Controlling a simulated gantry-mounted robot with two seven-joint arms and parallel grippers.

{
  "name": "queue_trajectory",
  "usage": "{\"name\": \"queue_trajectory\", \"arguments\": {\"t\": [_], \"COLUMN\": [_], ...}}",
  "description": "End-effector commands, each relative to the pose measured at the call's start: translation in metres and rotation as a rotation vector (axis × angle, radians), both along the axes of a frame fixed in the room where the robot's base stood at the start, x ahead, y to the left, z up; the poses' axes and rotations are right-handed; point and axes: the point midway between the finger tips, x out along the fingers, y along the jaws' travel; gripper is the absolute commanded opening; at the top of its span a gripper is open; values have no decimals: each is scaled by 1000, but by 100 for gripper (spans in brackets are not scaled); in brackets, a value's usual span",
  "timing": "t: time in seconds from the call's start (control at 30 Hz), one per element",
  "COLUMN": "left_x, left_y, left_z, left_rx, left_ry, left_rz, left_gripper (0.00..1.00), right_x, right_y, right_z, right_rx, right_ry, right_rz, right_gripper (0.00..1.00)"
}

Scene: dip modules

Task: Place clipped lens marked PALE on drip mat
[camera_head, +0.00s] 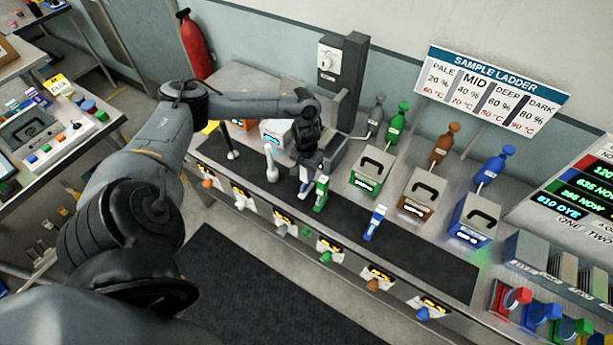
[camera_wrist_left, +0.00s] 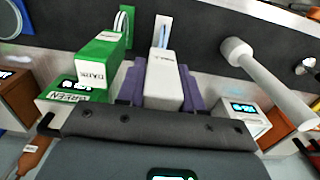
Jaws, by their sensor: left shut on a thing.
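My left gripper (camera_head: 304,178) is shut on a white clip (camera_wrist_left: 163,82), which sits between its purple fingers in the left wrist view. A pale, clear lens (camera_wrist_left: 161,30) sticks out of the clip's far end. The small print on this clip is too blurred to read. A green clip (camera_wrist_left: 96,62) with its own lens (camera_wrist_left: 124,26) stands close beside it; it also shows in the head view (camera_head: 321,194). The long black mat (camera_head: 420,258) runs along the counter under these clips. I cannot tell whether the held clip touches the mat. My right gripper is out of view.
A white rod-like tool (camera_head: 270,163) stands left of the gripper. A blue-and-white clip (camera_head: 375,222) stands right on the mat. Green (camera_head: 371,172), brown (camera_head: 418,193) and blue (camera_head: 473,220) dip modules line the back. The mat between clips is clear.

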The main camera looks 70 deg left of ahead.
Motion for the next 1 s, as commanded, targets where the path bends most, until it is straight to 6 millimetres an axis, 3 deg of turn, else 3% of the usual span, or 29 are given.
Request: {"name": "queue_trajectory", "arguments": {"t": [0.23,0.67,0.7,0.83,1.0], "left_x": [0,0,0,0,0], "left_y": [0,0,0,0,0], "left_z": [-29,-35,-35,-35,-34], "left_rx": [0,0,1,1,1], "left_ry": [1,1,1,1,1], "left_rz": [2,0,0,0,0], "left_gripper": [0,0,40,60,61], "right_x": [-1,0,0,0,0], "right_y": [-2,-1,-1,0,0], "right_z": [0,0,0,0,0], "right_rx": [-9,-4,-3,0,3], "right_ry": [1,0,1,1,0], "right_rz": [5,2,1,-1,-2], "right_gripper": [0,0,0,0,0]}}
